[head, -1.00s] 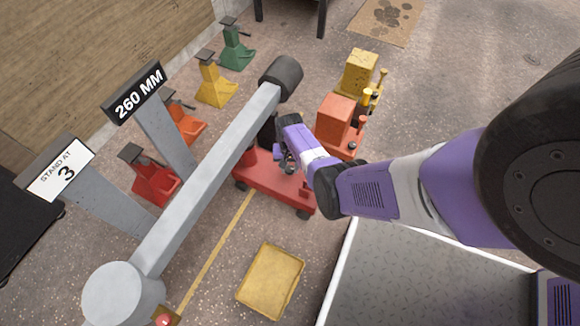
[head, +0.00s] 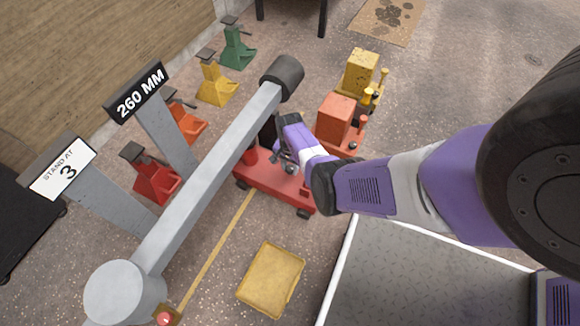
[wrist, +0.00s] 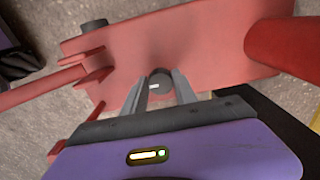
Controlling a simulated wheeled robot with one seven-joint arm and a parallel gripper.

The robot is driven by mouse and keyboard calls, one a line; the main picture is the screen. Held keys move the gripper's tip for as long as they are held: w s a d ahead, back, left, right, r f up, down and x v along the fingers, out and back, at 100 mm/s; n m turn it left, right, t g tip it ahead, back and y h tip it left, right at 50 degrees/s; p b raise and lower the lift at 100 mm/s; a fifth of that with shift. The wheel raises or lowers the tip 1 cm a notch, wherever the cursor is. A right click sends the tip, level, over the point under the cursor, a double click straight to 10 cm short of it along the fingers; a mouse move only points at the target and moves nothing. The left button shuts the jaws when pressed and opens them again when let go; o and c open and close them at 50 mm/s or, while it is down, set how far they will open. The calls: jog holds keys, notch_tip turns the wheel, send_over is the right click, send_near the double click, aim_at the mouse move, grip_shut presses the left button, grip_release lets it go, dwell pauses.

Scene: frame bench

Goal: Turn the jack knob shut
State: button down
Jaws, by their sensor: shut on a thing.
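The red jack (head: 277,187) stands low on the floor under the grey beam. In the wrist view its red body (wrist: 200,40) fills the upper half. The jack knob (wrist: 160,82) is a small dark round cap with a short white mark on its face. My gripper (wrist: 161,80) is shut on this knob, with one finger on each side of it. In the head view my gripper (head: 285,163) reaches down over the jack, and the arm hides the knob there.
The grey beam (head: 205,185) runs close on the left, with signs reading "260 MM" (head: 140,90) and "STAND AT 3" (head: 62,170). Orange (head: 335,118) and yellow (head: 361,70) jacks stand behind. Coloured stands line the wall. A yellow pad (head: 271,280) lies in front.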

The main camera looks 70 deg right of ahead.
aim_at(290, 169)
jog(key=c, duration=1)
grip_release()
notch_tip(290, 169, up, 8)
jog(key=p, duration=0.5)
jog(key=shift+f, duration=0.1)
